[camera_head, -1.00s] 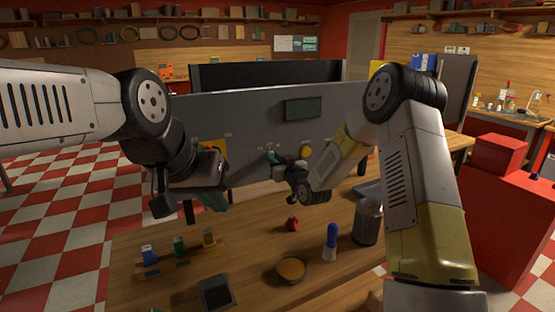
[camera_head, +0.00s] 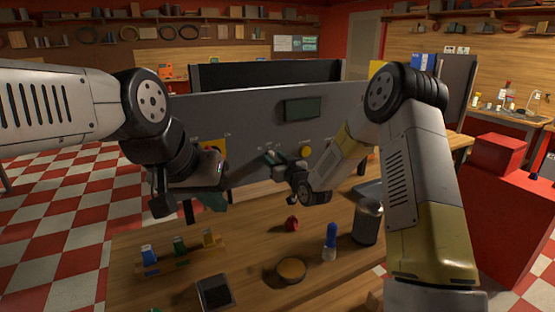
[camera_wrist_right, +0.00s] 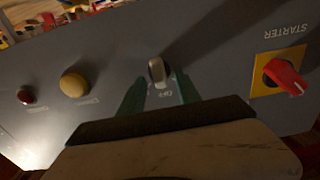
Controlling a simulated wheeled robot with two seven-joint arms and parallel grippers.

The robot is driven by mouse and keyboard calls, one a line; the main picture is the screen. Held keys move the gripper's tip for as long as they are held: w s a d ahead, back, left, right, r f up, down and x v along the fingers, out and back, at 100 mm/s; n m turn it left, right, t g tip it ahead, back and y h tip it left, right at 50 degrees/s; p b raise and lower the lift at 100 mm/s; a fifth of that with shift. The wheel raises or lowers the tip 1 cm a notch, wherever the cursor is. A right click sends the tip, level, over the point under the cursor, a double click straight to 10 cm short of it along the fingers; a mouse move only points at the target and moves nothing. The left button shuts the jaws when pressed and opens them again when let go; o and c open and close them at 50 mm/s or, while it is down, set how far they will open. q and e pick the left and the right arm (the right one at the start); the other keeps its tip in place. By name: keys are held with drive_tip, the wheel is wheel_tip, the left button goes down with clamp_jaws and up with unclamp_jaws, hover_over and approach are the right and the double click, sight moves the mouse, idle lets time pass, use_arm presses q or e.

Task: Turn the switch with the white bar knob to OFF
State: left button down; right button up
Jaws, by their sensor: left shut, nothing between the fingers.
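The switch with the white bar knob (camera_wrist_right: 158,72) is on the grey panel in the right wrist view. Its bar stands nearly upright in that picture, slightly tilted, with a small upside-down label, seemingly OFF, just below it. My right gripper (camera_wrist_right: 160,84) is open, its green fingers on either side of the knob with gaps visible. Whether the tips touch it I cannot tell. In the head view my right gripper (camera_head: 268,160) is at the panel front, and the knob is not clearly visible. My left gripper (camera_head: 214,200) is shut and empty, left of it in front of the panel.
The panel (camera_wrist_right: 215,60) also carries a red STARTER knob on a yellow plate (camera_wrist_right: 283,76), a yellow button (camera_wrist_right: 74,84) and a dark red button (camera_wrist_right: 26,96). Below, the wooden table (camera_head: 245,245) holds a blue-topped bottle (camera_head: 330,242), a metal can (camera_head: 367,222) and a round tin (camera_head: 291,269).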

drive_tip(key=v, duration=0.7)
drive_tip(key=shift+s+d, duration=0.15)
drive_tip(key=s+d+r+m+g+h, duration=0.2)
drive_tip(key=s+d+r+g+h, duration=0.3)
drive_tip(key=s+d+r, duration=0.55)
drive_tip(key=s+d+m+g+h, duration=0.1)
drive_tip(key=s+d+g, duration=0.1)
drive_tip(key=s, duration=1)
drive_tip(key=s+d+m+g, duration=0.2)
drive_tip(key=s+d, duration=0.2)
drive_tip(key=s, duration=0.9)
drive_tip(key=shift+d+h, duration=0.3)
drive_tip(key=shift+h, duration=0.1)
